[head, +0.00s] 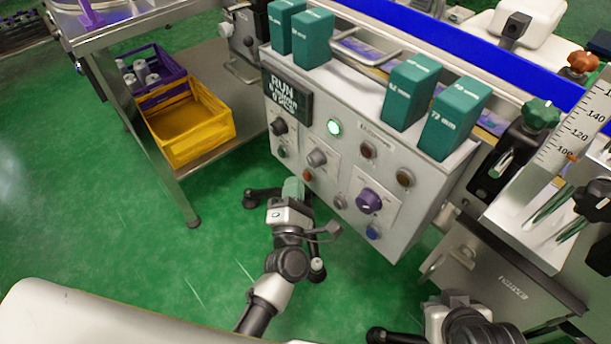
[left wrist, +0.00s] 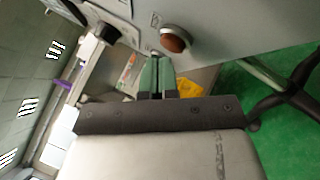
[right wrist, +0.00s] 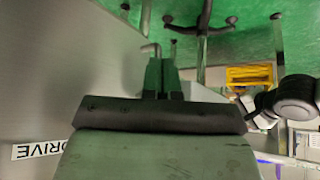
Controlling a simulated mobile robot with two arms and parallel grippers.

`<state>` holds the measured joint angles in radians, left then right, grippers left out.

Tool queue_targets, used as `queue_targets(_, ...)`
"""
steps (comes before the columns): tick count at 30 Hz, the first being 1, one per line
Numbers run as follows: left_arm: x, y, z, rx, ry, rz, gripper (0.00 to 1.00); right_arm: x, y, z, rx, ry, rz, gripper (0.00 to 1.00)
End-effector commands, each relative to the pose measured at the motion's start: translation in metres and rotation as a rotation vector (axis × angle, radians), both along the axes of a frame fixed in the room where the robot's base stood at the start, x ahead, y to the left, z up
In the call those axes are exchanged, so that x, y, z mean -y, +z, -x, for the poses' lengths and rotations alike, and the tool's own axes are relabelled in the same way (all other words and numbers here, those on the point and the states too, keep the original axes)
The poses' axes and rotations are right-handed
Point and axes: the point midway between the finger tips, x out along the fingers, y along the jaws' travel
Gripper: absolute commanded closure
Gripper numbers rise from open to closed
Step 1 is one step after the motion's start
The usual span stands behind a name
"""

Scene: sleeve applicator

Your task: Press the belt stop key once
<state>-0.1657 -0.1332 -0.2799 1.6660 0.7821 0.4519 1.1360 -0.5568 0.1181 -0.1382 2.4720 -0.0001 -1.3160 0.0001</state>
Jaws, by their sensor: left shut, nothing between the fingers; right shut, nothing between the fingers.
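The light grey control panel (head: 335,148) carries a lit display (head: 288,98) reading RUN, a lit green lamp (head: 334,127), and several knobs and buttons. A small orange-red button (head: 307,175) sits near its lower left, with a green button (head: 281,153) further left. Key labels are too small to read, so I cannot tell which is the belt stop key. My left gripper (head: 293,190) is shut and empty, just below the orange-red button. In the left wrist view its green fingertips (left wrist: 158,60) are near a red-brown button (left wrist: 175,39); contact is unclear. My right gripper (right wrist: 160,74) is shut and empty, low at the right.
Teal blocks (head: 411,90) stand on top of the panel. A purple knob (head: 368,201) and blue button (head: 374,232) are on its lower right. A yellow crate (head: 226,133) stands on a shelf at the left. The green floor (head: 110,230) is open at the left.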

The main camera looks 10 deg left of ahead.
Motion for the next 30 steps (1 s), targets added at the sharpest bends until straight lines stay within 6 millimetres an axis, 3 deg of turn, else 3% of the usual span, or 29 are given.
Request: queue_targets(30, 0.0049, 0.0001, -0.0066, 0.000, 0.000, -0.001, 1.00, -0.0025, 0.0022, -0.0057, 0.038, 0.004, -0.008, 1.00)
